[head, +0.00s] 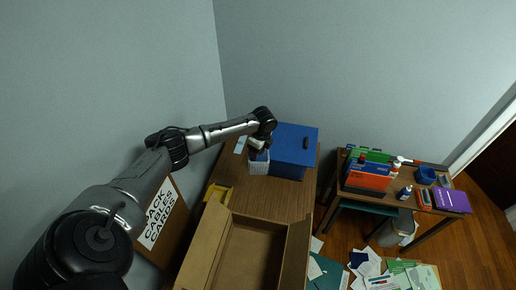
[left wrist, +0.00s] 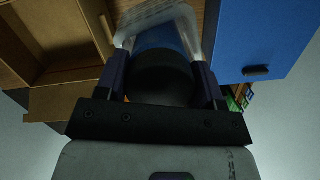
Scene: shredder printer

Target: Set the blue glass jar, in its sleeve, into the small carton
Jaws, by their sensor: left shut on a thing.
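My left gripper (head: 259,148) is over the desk, pointing down, beside a blue cabinet. In the left wrist view its fingers (left wrist: 160,68) are shut on the blue glass jar (left wrist: 158,38), which has a dark round lid. A pale, lattice-like sleeve (left wrist: 157,12) surrounds the jar; it shows as a white shape (head: 259,167) below the gripper in the head view. Whether its bottom touches the desk is unclear. An open brown carton (head: 250,255) with raised flaps stands nearer on the desk and shows at the left wrist view's upper left (left wrist: 60,35). My right gripper is out of view.
The blue cabinet (head: 296,140) stands close on the right of the sleeve. A yellow tray (head: 219,191) lies at the desk's left edge. Bare desktop (head: 270,198) lies between sleeve and carton. A side table (head: 385,192) with boxes and bottles stands at right.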

